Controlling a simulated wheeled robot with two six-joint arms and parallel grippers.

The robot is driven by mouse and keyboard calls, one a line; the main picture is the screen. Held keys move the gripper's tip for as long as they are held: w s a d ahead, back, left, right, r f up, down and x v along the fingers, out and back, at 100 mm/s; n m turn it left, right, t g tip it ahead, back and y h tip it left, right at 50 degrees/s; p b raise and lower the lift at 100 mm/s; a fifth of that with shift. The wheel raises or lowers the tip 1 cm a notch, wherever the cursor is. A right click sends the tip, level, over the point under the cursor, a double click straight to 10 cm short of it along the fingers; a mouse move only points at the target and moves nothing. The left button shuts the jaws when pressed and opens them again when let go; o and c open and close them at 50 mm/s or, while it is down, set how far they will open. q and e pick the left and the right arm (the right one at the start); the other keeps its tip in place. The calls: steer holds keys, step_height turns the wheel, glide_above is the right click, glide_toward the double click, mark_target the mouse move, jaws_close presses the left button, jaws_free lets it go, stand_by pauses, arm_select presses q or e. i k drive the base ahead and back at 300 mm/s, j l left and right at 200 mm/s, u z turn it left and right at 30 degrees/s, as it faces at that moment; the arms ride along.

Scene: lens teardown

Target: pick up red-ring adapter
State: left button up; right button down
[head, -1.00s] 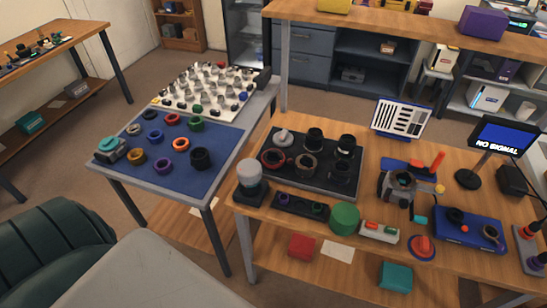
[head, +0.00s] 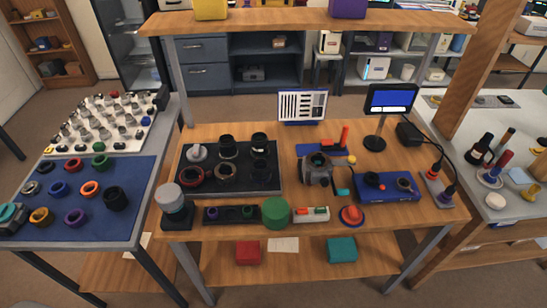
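A dark ring-shaped part with a red rim (head: 190,175) sits at the left front of the black tray (head: 232,190) on the wooden bench. It looks like the red-ring adapter. A brown-rimmed ring (head: 225,173) and a black ring (head: 259,172) stand to its right. On the blue mat (head: 130,185) on the left table there is also a red ring (head: 84,168) and an orange-red ring (head: 90,188). I cannot tell for sure which one is the named adapter. Neither of my grippers is in view.
A grey-capped jar (head: 171,195), a green cylinder (head: 276,211) and a red dome button (head: 351,214) line the bench front. A camera-like device (head: 317,170), a blue box (head: 385,188) and a monitor (head: 391,99) stand to the right. A narrow gap separates the two tables.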

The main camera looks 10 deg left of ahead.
mark_target(193, 173)
steer(key=j+z, duration=0.1)
steer(key=j, duration=1.8)
steer(key=i, duration=0.05)
